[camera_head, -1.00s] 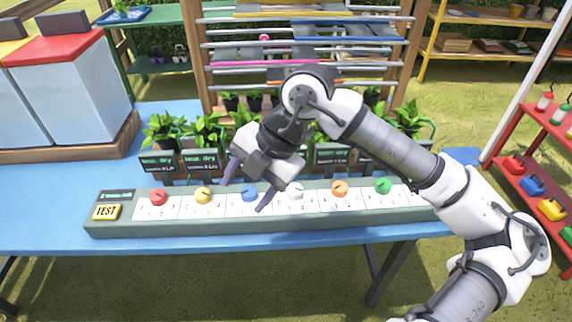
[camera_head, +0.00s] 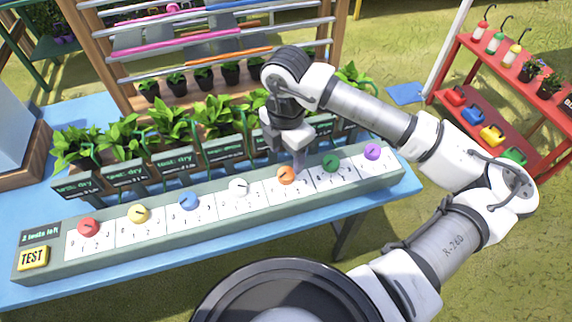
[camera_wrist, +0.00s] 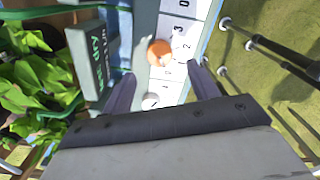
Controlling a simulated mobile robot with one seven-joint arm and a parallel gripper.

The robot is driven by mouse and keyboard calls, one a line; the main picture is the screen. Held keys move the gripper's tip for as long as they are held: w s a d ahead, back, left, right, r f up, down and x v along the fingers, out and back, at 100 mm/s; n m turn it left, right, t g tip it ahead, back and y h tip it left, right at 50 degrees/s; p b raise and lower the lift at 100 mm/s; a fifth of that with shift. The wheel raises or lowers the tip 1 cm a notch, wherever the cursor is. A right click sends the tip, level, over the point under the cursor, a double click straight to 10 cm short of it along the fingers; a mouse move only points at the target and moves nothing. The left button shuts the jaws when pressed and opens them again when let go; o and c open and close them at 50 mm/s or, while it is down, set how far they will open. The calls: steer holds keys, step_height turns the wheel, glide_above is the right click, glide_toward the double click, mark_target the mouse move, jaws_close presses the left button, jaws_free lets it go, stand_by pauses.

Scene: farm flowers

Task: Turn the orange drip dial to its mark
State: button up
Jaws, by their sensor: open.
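The orange dial (camera_head: 286,175) sits on the long grey-green panel (camera_head: 112,253), with a white numbered card under it. My gripper (camera_head: 297,161) is close above and behind it, pointing down. In the wrist view my gripper (camera_wrist: 162,82) is open, with its two dark fingers spread and nothing held. There the orange dial (camera_wrist: 160,52) lies ahead of the fingertips, roughly centred between them, beside printed numbers. The white dial (camera_wrist: 150,101) shows nearer, between the fingers. I cannot tell whether a finger touches the orange dial, or where its mark is.
Other dials line the panel: red (camera_head: 88,227), yellow (camera_head: 139,213), blue (camera_head: 189,201), green (camera_head: 330,162) and purple (camera_head: 372,151). A yellow TEST button (camera_head: 33,258) is at the left end. Potted plants with dark signs (camera_head: 226,149) stand close behind the panel.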

mark_target(286, 172)
step_height(286, 172, down, 6)
steer(key=shift+f+p, duration=0.25)
steer(key=shift+p, duration=0.25)
steer(key=c, duration=1)
